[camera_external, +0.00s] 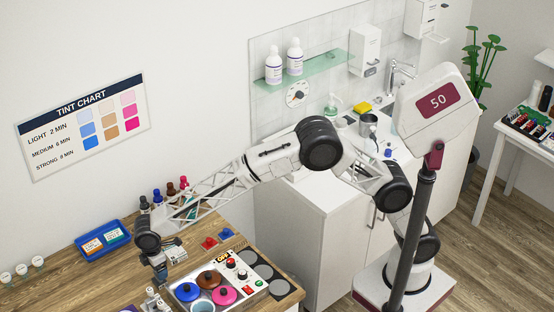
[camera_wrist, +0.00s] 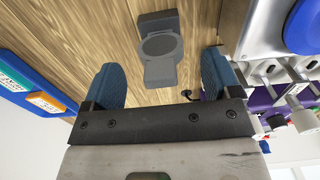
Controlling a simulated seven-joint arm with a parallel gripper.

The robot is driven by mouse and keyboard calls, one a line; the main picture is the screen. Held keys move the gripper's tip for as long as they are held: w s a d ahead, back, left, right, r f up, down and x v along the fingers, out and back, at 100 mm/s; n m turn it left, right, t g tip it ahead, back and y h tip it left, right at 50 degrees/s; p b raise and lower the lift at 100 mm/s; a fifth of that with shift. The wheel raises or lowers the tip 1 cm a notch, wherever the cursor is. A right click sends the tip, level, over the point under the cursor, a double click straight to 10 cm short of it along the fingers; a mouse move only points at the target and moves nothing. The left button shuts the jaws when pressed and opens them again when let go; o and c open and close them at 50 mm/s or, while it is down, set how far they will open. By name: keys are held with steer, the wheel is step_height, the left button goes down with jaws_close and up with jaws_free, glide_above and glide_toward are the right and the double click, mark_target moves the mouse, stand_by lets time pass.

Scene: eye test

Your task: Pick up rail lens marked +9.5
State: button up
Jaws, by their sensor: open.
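My gripper (camera_external: 160,277) hangs low over the wooden table in the external view. In the wrist view, its two blue fingers (camera_wrist: 162,72) are spread apart with nothing held between them. A grey piece with a round disc-like middle (camera_wrist: 161,48) lies beyond and between the fingertips on the wood; I see no marking on it. Several small white round pieces (camera_external: 22,269) stand in a row at the table's left; their marks are too small to read. I cannot tell which thing is the lens marked +9.5.
A blue tray (camera_external: 84,250) with orange and teal cards lies left of my gripper. A white unit (camera_external: 181,297) with colored pots and buttons stands to the right. Small bottles (camera_external: 158,196) stand behind. White knobbed pieces (camera_wrist: 297,112) crowd the wrist view's right side.

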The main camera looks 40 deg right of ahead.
steer(key=shift+f, duration=1.3)
steer(key=c, duration=1.1)
steer(key=shift+r, duration=5)
